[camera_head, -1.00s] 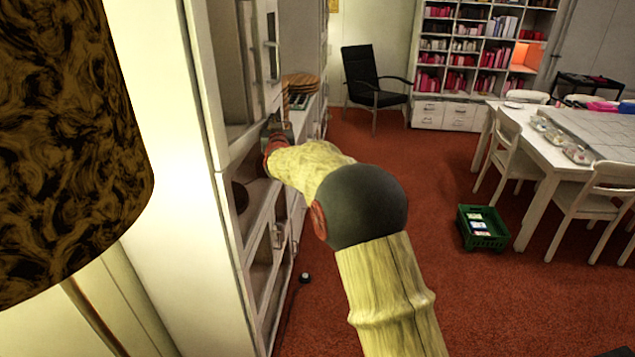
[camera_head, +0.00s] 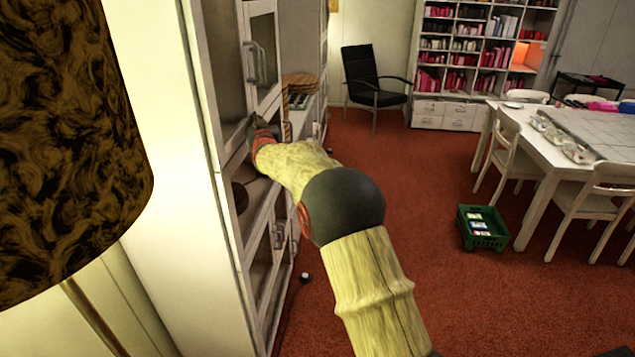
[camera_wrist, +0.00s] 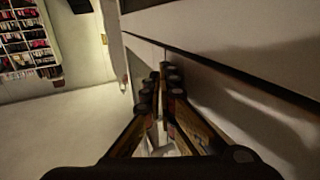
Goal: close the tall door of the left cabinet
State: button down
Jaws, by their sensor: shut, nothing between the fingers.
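The left cabinet (camera_head: 207,150) is a tall white unit along the left side of the head view. Its tall upper door (camera_head: 262,40) has a pale frame around a glass pane, and two upright handles (camera_head: 256,62) stand close together there. The door looks close to flush with the front, but I cannot tell whether it is fully shut. My gripper (camera_head: 258,124) is at the cabinet front, by the door's lower edge and below the handles. In the wrist view my gripper (camera_wrist: 160,92) is shut and empty beside a pale panel (camera_wrist: 245,95); contact is unclear.
Lower doors with a handle (camera_head: 279,236) lie below my arm. A patterned lampshade (camera_head: 70,140) fills the near left. A green crate (camera_head: 482,228) sits on the red carpet right of my arm, near a white table (camera_head: 548,185) and chairs. Carpet between is clear.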

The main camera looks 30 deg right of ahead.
jog(key=shift+s, duration=0.1)
dwell(0.3)
jog(key=v, duration=1.1)
jog(key=shift+s+a, duration=0.2)
jog(key=shift+s, duration=0.2)
